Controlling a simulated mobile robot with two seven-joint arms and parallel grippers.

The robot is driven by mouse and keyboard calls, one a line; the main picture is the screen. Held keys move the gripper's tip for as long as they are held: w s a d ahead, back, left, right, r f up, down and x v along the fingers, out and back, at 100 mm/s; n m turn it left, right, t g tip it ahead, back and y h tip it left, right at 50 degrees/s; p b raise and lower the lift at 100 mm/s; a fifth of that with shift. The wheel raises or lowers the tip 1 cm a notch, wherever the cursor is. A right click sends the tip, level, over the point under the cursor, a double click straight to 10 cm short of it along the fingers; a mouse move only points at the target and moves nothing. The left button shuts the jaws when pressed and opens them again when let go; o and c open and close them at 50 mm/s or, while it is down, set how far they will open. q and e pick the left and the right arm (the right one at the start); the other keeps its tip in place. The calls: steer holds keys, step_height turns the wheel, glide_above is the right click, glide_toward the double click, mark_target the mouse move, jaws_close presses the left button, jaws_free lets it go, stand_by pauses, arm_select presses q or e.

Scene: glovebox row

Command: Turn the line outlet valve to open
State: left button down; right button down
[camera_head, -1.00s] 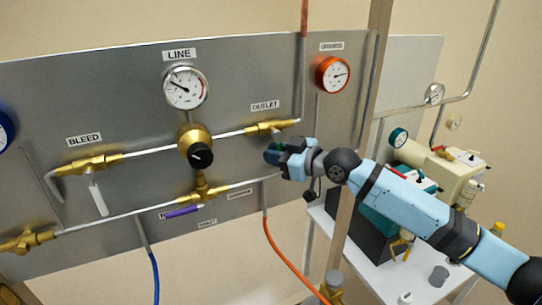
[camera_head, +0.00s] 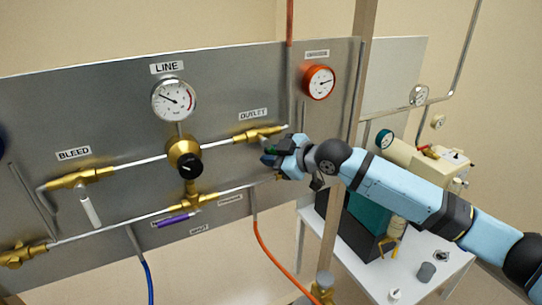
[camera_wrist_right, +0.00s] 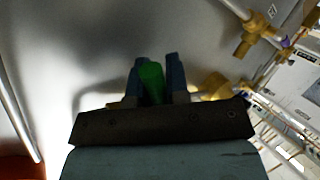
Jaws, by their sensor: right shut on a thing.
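The brass outlet valve (camera_head: 262,134) sits on the upper pipe of the grey panel, under the OUTLET label (camera_head: 253,114). My right gripper (camera_head: 272,154) is just below the valve body. In the right wrist view, its two blue fingers (camera_wrist_right: 157,80) are shut on a green handle (camera_wrist_right: 152,83), and part of the brass valve (camera_wrist_right: 214,87) shows to the right. The fingers hide much of the handle in the head view, so its exact angle is hard to tell. My left gripper is not in view.
The LINE gauge (camera_head: 174,100) and the brass regulator (camera_head: 184,153) are left of the gripper. The bleed valve's white handle (camera_head: 90,210) hangs at the left. A wooden post (camera_head: 351,130) stands close behind my right wrist, and a white table (camera_head: 408,285) with equipment is at right.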

steer(key=c, duration=1.1)
jaws_free()
steer(key=shift+s+d+r, duration=0.1)
steer(key=shift+s+d, duration=0.2)
steer(key=shift+d, duration=0.1)
steer(key=b+v, duration=0.2)
steer(key=v, duration=1.1)
